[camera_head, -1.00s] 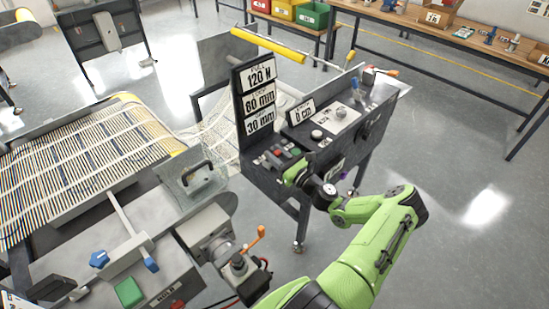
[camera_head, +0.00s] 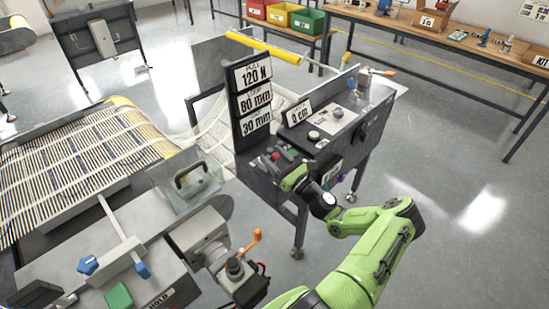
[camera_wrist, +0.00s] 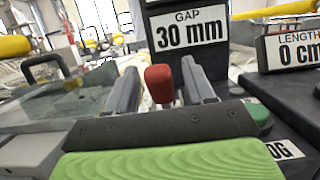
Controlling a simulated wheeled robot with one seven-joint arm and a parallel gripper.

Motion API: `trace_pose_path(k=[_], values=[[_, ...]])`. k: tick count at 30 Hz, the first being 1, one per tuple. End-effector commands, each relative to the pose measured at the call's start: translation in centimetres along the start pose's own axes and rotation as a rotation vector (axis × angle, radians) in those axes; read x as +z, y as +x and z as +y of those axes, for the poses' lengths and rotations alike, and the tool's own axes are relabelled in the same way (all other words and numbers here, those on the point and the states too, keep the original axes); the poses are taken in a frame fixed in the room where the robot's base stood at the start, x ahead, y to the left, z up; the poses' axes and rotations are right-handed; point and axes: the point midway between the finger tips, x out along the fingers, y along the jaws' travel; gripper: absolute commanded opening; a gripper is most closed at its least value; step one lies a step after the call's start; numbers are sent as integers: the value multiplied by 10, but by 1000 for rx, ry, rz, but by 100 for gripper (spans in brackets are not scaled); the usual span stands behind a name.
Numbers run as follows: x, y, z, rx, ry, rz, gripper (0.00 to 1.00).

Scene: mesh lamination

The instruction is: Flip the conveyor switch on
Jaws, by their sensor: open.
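A red-capped control (camera_wrist: 160,83) stands upright between the two grey fingers of my gripper (camera_wrist: 162,90) in the wrist view. I take it to be the conveyor switch; its base is hidden by my gripper. The fingers are open, with a gap on either side of the red cap. In the head view, my gripper (camera_head: 283,168) is at the front left of the dark control panel (camera_head: 318,150), right by the red control (camera_head: 275,156). A green button (camera_head: 293,154) sits to its right.
A sign post with a "GAP 30 mm" plate (camera_wrist: 190,32) rises just behind the red control. The slatted conveyor belt (camera_head: 80,155) lies at the left. An orange-handled device (camera_head: 250,243) stands at the front. Open floor (camera_head: 460,200) lies to the right.

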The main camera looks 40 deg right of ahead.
Motion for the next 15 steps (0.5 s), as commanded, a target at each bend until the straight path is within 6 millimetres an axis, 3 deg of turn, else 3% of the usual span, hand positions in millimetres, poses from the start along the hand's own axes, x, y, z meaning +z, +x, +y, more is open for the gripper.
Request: trace_pose_path(k=[5,15], values=[[0,-23,-1,-4,1,1,53],[-1,-119,-1,-6,0,1,53]])
